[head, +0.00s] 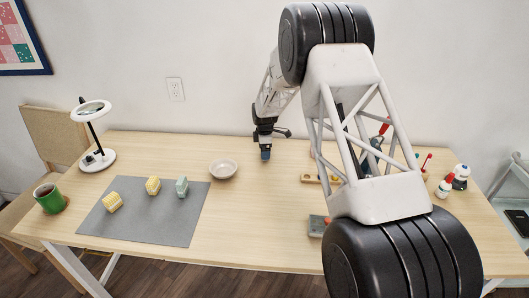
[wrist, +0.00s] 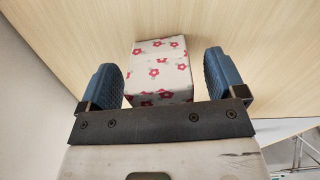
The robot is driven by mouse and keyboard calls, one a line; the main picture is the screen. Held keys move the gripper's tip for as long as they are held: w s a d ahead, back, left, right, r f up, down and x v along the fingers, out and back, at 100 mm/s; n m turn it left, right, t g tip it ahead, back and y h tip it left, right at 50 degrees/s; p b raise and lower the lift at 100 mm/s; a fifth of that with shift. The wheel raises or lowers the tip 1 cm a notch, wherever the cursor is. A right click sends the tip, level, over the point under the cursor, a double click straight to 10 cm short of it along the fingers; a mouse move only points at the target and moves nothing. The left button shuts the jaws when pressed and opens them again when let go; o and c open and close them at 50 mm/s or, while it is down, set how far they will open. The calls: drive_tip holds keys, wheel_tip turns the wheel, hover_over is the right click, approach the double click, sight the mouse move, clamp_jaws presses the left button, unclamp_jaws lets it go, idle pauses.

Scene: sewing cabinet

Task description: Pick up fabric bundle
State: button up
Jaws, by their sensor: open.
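A boxy fabric bundle (wrist: 160,68), cream-white with pink-red flowers, shows in the wrist view on the light wood surface. My gripper (wrist: 160,76) is open, with one blue fingertip on each side of the bundle and a visible gap on both sides. In the head view my gripper (head: 266,153) points down over the back middle of the table. I cannot make out the floral bundle in the head view; the arm hides part of the table.
A grey mat (head: 150,229) holds two yellow blocks (head: 113,202) and a teal one (head: 182,187). A pale bowl (head: 223,169) stands left of my gripper. A green mug (head: 49,198) and a lamp (head: 97,160) stand at left; small bottles (head: 460,177) stand at right.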

drive_tip(key=shift+c, duration=0.4)
drive_tip(key=c, duration=0.9)
drive_tip(key=shift+r, duration=0.1)
drive_tip(key=shift+r, duration=0.8)
drive_tip(key=shift+s+r, duration=0.15)
drive_tip(key=shift+r, duration=0.8)
drive_tip(key=s+d, duration=0.1)
drive_tip(key=s, duration=0.4)
drive_tip(key=s+d+r, duration=0.1)
drive_tip(key=s+d, duration=0.1)
drive_tip(key=s, duration=0.3)
drive_tip(key=s+d, duration=0.1)
drive_tip(key=s, duration=0.4)
drive_tip(key=shift+d+r, duration=0.15)
drive_tip(key=shift+d, duration=0.05)
